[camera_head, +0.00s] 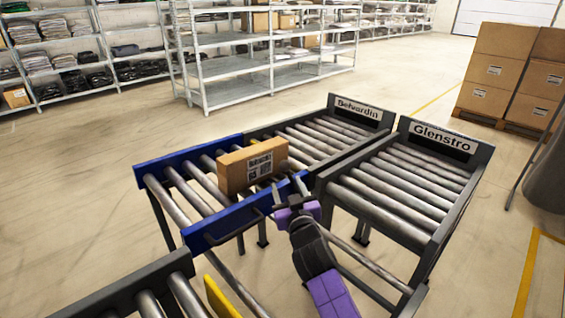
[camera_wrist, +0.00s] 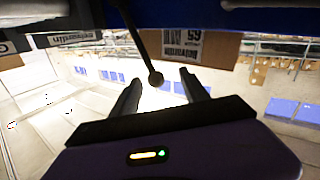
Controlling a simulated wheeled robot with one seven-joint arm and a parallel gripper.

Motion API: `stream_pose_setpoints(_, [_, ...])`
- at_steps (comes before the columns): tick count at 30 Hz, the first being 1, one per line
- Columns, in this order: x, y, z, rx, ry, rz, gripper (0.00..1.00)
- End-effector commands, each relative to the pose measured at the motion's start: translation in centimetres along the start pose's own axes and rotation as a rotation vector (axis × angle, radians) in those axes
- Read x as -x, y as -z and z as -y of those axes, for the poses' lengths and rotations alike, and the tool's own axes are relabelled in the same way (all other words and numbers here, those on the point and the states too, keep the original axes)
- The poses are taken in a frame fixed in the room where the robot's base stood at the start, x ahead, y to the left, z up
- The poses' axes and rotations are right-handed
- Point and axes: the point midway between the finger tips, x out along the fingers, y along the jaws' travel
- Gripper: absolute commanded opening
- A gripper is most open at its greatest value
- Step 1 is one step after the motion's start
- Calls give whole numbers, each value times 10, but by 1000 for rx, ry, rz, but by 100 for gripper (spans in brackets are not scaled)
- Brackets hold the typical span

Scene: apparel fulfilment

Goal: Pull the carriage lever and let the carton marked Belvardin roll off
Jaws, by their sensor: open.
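The carton (camera_head: 252,166) is a brown box lying on the rollers of the blue-railed carriage (camera_head: 222,229). Its label is upside down in the wrist view (camera_wrist: 205,48) and appears to read Belvardin. The carriage lines up with the roller lane signed Belvardin (camera_head: 358,108). The lever (camera_wrist: 142,45) is a dark rod with a round knob, hanging between my gripper's fingers (camera_wrist: 160,90) in the wrist view. The fingers stand open on either side of the knob with gaps. In the head view my purple gripper (camera_head: 288,191) is beside the carriage's near rail; the lever is hard to make out there.
The Glenstro lane (camera_head: 400,190) is empty and lies right of the Belvardin lane. A dark-railed conveyor (camera_head: 120,299) with a yellow plate (camera_head: 220,298) is at lower left. A black handle (camera_head: 237,232) sticks out from the carriage rail. Stacked cartons (camera_head: 495,85) and shelves are farther back.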

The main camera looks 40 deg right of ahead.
Motion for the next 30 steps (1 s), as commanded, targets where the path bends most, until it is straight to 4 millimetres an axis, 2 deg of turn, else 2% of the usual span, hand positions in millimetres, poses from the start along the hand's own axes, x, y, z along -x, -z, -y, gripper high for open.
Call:
stream_pose_setpoints(1, [-11,9,-3,-6,-16,-5,53])
stream_pose_setpoints(6, [-28,21,-9,-18,-43,-7,53])
stream_pose_setpoints(11, [-44,23,-11,-19,-46,-6,53])
stream_pose_setpoints(21, [-92,22,-13,-19,-45,-7,53])
stream_pose_setpoints(30, [-106,22,-13,-18,-44,-7,53])
